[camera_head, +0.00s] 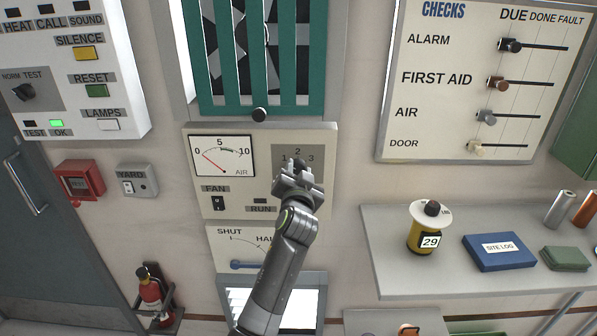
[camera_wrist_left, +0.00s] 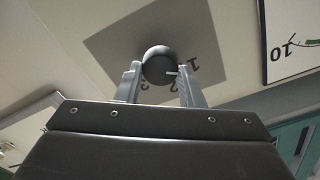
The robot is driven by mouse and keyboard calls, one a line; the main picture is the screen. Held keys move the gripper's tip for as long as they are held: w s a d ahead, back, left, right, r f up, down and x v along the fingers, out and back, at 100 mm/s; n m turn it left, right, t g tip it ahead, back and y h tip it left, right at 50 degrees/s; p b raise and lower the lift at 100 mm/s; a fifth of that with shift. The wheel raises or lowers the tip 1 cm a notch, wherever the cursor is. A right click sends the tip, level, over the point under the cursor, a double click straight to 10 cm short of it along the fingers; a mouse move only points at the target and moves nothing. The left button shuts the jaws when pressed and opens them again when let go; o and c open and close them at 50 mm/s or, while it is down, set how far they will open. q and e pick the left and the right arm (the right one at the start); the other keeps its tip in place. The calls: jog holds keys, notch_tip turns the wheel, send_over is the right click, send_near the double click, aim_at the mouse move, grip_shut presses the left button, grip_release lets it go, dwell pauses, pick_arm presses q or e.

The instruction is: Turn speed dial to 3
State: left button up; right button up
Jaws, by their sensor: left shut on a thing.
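The speed dial is a small dark round knob (camera_head: 299,163) on a grey patch marked 1, 2 and 3, on the cream fan panel (camera_head: 235,150). My left gripper (camera_head: 298,172) is at the dial and hides the patch's lower part in the head view. In the left wrist view, the dial (camera_wrist_left: 158,61) sits between the two fingers (camera_wrist_left: 159,80), which are shut on it. A short white mark on the dial points right in that view, towards the side of the 1; its exact setting is hard to read. My right gripper is not in view.
Above the panel is a green-barred fan grille (camera_head: 262,60) with a black knob (camera_head: 259,115). A fan switch (camera_head: 218,203) and a shut/half lever (camera_head: 247,265) are beside my arm. At right, a shelf (camera_head: 395,270) holds a yellow spool-like item (camera_head: 422,238) and a blue log book (camera_head: 499,252).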

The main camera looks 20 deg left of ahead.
pick_arm(q)
jog(key=c, duration=0.4)
jog(key=shift+o, duration=0.2)
